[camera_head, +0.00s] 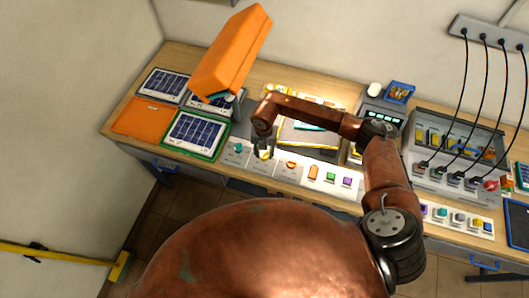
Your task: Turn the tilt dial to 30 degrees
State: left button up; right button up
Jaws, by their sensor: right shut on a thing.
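A pale control strip (279,163) runs along the front of the workbench, with small coloured knobs and buttons. A teal knob (238,147) sits at its left end and an orange knob (291,165) farther right. Between them, my right gripper (264,150) points down, shut on a small yellow knob (266,155), which its fingers partly hide. The labels and any angle marks are too small to read, so I cannot tell from them which knob is the tilt dial. My left gripper is not in view.
Framed solar panels (195,134) and an orange plate (146,117) lie on the bench's left. A large orange box-like thing (230,55) rises behind them. A grey case (455,136) with black cables stands at right. My right arm spans the bench.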

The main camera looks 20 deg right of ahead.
aim_at(264, 153)
jog(key=m+p, duration=0.1)
jog(key=m, duration=0.4)
jog(key=shift+r+m, duration=0.1)
jog(key=shift+m, duration=0.2)
jog(key=m+p, duration=0.2)
jog(key=m, duration=0.3)
jog(key=shift+m, duration=0.3)
jog(key=o, duration=1.2)
jog(key=shift+c, duration=0.2)
notch_tip(264, 153, up, 12)
